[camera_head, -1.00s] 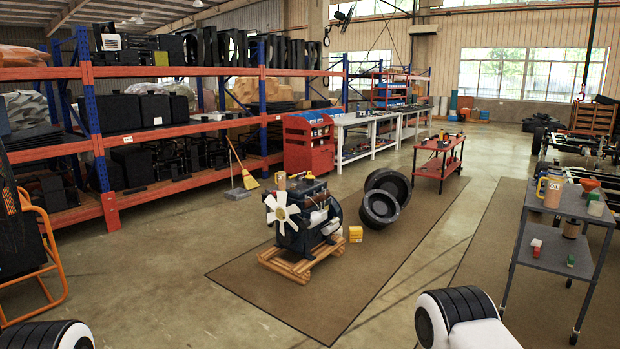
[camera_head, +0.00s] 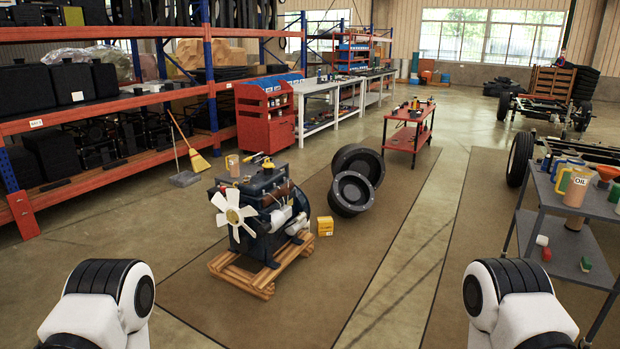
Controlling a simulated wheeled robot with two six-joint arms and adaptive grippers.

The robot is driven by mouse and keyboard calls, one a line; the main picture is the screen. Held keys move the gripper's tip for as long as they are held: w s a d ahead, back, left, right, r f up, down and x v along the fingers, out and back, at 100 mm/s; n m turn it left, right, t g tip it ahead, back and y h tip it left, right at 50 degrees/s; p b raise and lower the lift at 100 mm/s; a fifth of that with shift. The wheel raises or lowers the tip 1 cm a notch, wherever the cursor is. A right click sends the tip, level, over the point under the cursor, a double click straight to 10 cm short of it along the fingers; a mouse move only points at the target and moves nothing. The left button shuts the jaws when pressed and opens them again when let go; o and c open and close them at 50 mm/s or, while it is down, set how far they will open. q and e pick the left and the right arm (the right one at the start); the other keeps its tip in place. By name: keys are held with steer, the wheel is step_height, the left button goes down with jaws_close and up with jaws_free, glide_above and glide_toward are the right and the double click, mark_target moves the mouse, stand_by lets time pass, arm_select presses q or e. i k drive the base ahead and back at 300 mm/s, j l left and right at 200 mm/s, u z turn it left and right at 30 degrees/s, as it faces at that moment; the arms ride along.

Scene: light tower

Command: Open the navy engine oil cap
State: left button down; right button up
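A dark navy engine (camera_head: 262,212) with a white fan stands on a wooden pallet (camera_head: 262,273) on the brown mat, ahead and left of centre. A yellow piece and a small tan container (camera_head: 233,165) show on top of the engine. The oil cap is too small to tell apart on it. Parts of my two arms show at the lower left and lower right, well short of the engine. Neither gripper is in view.
A grey cart (camera_head: 585,200) with an oil jug (camera_head: 576,187) stands at the right. A red cart (camera_head: 409,135) is farther back. The mat before the engine is clear.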

mark_target(269, 165)
steer(key=i+l+z, duration=0.15)
steer(key=i, duration=1.35)
steer(key=i+l+z, duration=0.15)
steer(key=i, duration=1.3)
